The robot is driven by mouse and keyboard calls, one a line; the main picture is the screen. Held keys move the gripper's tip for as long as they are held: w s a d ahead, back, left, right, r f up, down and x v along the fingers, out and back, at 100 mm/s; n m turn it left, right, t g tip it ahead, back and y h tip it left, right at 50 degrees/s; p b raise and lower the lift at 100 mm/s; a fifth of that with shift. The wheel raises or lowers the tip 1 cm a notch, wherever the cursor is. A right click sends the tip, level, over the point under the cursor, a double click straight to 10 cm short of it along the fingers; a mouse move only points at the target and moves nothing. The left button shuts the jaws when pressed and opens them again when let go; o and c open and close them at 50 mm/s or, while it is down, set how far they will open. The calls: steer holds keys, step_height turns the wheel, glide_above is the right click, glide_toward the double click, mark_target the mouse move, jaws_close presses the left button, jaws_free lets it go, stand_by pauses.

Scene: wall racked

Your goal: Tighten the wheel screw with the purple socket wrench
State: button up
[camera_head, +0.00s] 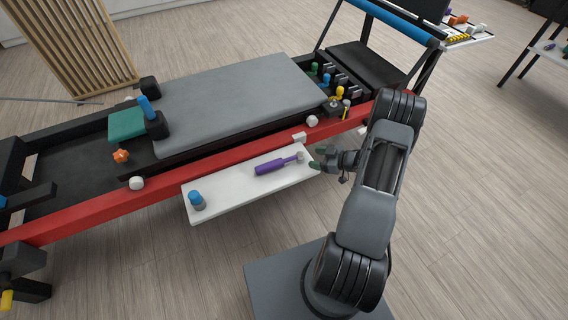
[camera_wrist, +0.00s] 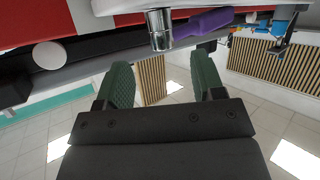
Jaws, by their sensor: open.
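The purple socket wrench (camera_head: 272,167) lies on a white shelf (camera_head: 232,200) at the side of the red-railed bench, its metal socket pointing right. In the wrist view the wrench's silver socket (camera_wrist: 159,30) and purple handle (camera_wrist: 205,22) show at the top, just beyond the fingers. My gripper (camera_head: 317,158) is open and empty beside the socket end; its two green-padded fingers (camera_wrist: 162,78) are spread in the wrist view. White round caps (camera_head: 312,120) (camera_head: 137,183) sit along the red rail, and one shows in the wrist view (camera_wrist: 49,55). I cannot tell which is the wheel screw.
A blue-topped grey piece (camera_head: 197,201) stands at the shelf's left end. The red rail (camera_head: 235,164) runs close behind the shelf, with the grey padded carriage (camera_head: 230,105) above. The wooden floor (camera_head: 480,210) on the right is clear.

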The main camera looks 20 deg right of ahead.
mark_target(304, 162)
steer(key=shift+b+x, duration=0.6)
steer(key=shift+x, duration=2.2)
steer(key=shift+r, duration=0.1)
jaws_close()
